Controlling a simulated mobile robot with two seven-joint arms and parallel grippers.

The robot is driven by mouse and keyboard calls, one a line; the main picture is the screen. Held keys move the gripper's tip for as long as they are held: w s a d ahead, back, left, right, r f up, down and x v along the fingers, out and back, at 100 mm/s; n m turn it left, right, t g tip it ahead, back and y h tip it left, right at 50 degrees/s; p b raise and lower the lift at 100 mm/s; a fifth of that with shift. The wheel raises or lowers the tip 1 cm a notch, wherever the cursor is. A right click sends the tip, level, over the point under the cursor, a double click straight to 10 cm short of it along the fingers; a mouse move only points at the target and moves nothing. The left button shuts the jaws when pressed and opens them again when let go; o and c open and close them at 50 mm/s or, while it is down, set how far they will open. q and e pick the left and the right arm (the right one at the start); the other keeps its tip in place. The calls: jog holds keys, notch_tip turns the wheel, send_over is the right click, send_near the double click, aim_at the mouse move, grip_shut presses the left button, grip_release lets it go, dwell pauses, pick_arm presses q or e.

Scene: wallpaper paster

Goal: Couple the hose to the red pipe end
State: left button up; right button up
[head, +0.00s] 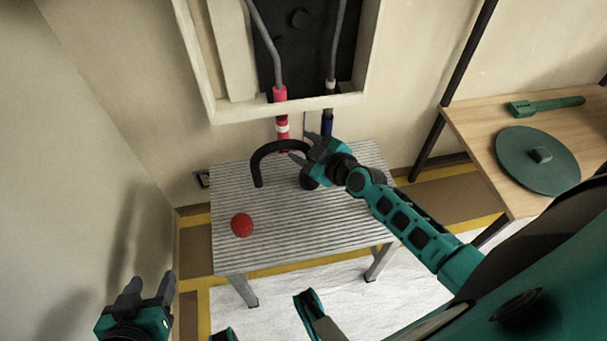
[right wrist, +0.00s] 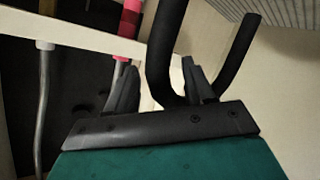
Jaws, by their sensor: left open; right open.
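The red pipe end (head: 282,130), with a white band, hangs down below the wall recess. It also shows at the top of the right wrist view (right wrist: 131,18). The black curved hose (head: 268,150) arches above the slatted table, just below the red pipe; whether they touch cannot be told. My right gripper (head: 303,148) is open at the hose's right side. In the right wrist view the hose (right wrist: 160,50) passes between its two spread fingers (right wrist: 158,85). The gripper partly hides the hose's right part. My left gripper (head: 152,290) is open and empty at the lower left, away from the table.
A blue pipe end (head: 327,122) hangs right of the red one, close behind my right gripper. A red ball (head: 241,224) lies on the slatted table (head: 300,235). A wooden desk (head: 478,130) at right holds a green disc (head: 538,172) and a green tool (head: 545,105).

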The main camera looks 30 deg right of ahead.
grip_shut()
dwell(0.6)
